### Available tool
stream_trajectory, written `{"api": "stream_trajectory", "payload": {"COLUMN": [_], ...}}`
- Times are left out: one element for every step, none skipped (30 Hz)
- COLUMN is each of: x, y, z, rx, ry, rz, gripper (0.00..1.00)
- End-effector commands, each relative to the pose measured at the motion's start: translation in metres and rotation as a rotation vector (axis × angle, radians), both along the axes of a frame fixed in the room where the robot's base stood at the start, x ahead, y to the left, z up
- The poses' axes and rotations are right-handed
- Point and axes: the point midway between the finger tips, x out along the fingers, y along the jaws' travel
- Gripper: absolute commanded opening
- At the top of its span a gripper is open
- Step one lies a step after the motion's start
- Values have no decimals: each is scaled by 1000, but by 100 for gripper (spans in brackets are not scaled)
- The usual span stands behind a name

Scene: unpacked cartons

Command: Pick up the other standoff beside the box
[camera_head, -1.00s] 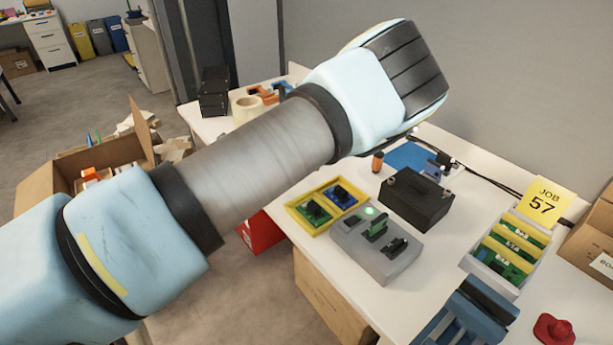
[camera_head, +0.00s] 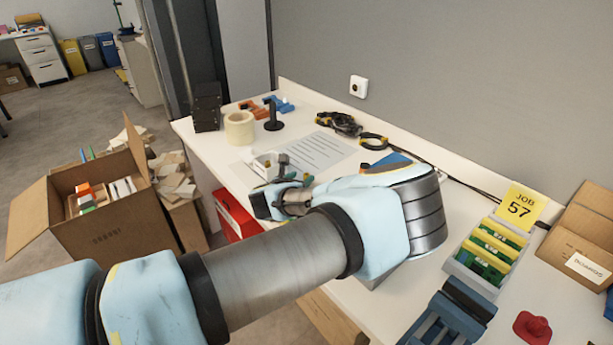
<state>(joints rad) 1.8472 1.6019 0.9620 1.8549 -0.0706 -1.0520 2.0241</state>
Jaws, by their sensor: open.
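My gripper (camera_head: 292,172) is in view near the middle, over the front edge of the white table (camera_head: 220,160). Its fingers are apart and I see nothing held between them. I cannot make out a standoff in this view. An open cardboard box (camera_head: 110,228) with orange, white and green items in it stands on the floor to the left of my gripper. Other cartons are also in view, so which box the task means is unclear. My arm hides the middle of the table.
Black boxes (camera_head: 207,110), a tape roll (camera_head: 240,128) and a dark upright tool (camera_head: 273,116) stand at the table's far end. A printed sheet (camera_head: 312,152) lies behind my gripper.

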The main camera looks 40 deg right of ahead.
Motion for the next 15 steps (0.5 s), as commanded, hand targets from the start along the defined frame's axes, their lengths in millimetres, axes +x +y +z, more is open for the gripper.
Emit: {"api": "stream_trajectory", "payload": {"x": [1,2,3,4,7,8,9,10,11,11,12,12,12,12,12], "y": [-6,-10,-15,-18,-21,-25,-27,-29,-31,-31,-32,-32,-32,-32,-32], "z": [0,-2,-5,-7,-9,-11,-12,-13,-15,-16,-16,-17,-17,-17,-17], "rx": [0,0,0,-1,0,-1,-1,-1,0,0,0,0,0,0,0], "ry": [2,3,2,2,1,2,2,2,2,2,2,2,2,2,2], "rz": [-1,-1,-2,-1,0,0,0,0,0,1,1,1,1,1,1], "gripper": [57,57,57,57,57,57,57,57,57,57,57,57,57,57,57]}}
